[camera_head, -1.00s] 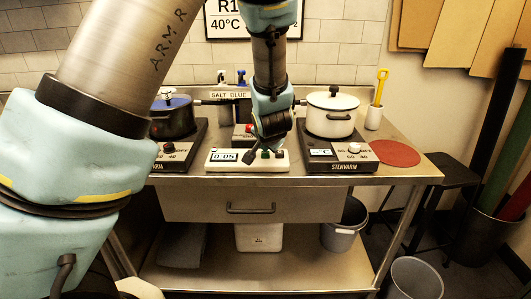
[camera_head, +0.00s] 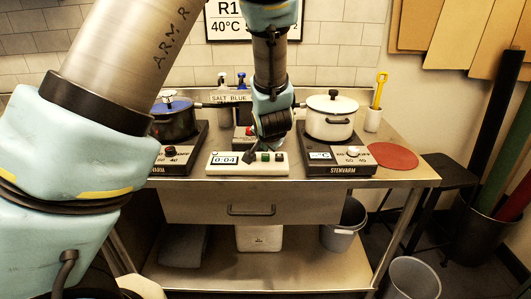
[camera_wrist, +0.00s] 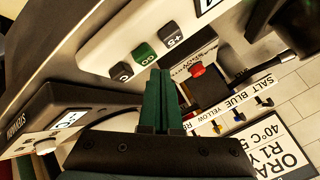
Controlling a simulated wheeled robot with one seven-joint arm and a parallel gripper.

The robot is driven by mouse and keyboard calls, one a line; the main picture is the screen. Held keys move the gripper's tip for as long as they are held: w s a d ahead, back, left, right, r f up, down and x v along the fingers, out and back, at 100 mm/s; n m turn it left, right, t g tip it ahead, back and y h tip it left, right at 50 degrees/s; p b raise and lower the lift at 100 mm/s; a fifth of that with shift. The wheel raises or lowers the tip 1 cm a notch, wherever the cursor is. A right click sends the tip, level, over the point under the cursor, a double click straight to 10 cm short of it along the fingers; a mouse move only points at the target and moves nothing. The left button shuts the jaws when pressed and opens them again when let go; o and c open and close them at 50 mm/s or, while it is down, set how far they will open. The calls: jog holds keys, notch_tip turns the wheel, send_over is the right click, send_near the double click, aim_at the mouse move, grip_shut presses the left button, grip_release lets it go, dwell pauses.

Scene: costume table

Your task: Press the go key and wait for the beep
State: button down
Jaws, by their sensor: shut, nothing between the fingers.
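The white timer (camera_head: 215,169) lies on the metal table, and its display (camera_head: 224,160) reads 0:04. Its green go key (camera_head: 265,157) shows in the head view and in the wrist view (camera_wrist: 144,53), between the C key (camera_wrist: 121,73) and the +5 key (camera_wrist: 171,36). My gripper (camera_wrist: 161,74) is shut and empty. Its dark green fingertips are close to the go key in the wrist view. The key's face stays visible beside them, and I cannot tell whether they touch the timer.
A blue-lidded pot (camera_head: 174,120) stands on the left hotplate. A white pot (camera_head: 331,121) stands on the right hotplate (camera_head: 340,169). A red mat (camera_head: 393,156) lies to the right. A red button (camera_wrist: 197,70) and labelled hooks are behind the timer.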

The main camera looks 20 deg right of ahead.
aim_at(264, 157)
notch_tip(264, 157, up, 5)
jog(key=p, duration=0.5)
jog(key=shift+p, duration=0.4)
dwell(0.6)
jog(key=w+a+n+g+b, duration=0.1)
jog(key=w+a+n+g, duration=0.15)
jog(key=a, duration=0.75)
jog(key=s+a+n+g+y, duration=0.1)
jog(key=s+a+n, duration=0.2)
jog(key=a, duration=0.5)
jog(key=s+a+r+n+g+y+b, duration=0.1)
jog(key=s+a+n+g, duration=0.1)
jog(key=s+a, duration=0.3)
jog(key=s+a+r+n+g+b, duration=0.1)
jog(key=s+a+n, duration=0.3)
jog(key=a, duration=0.9)
jog(key=shift+s+y, duration=0.2)
jog(key=shift+y, duration=0.2)
jog(key=c, duration=1.6)
grip_release()
jog(key=shift+g, duration=0.25)
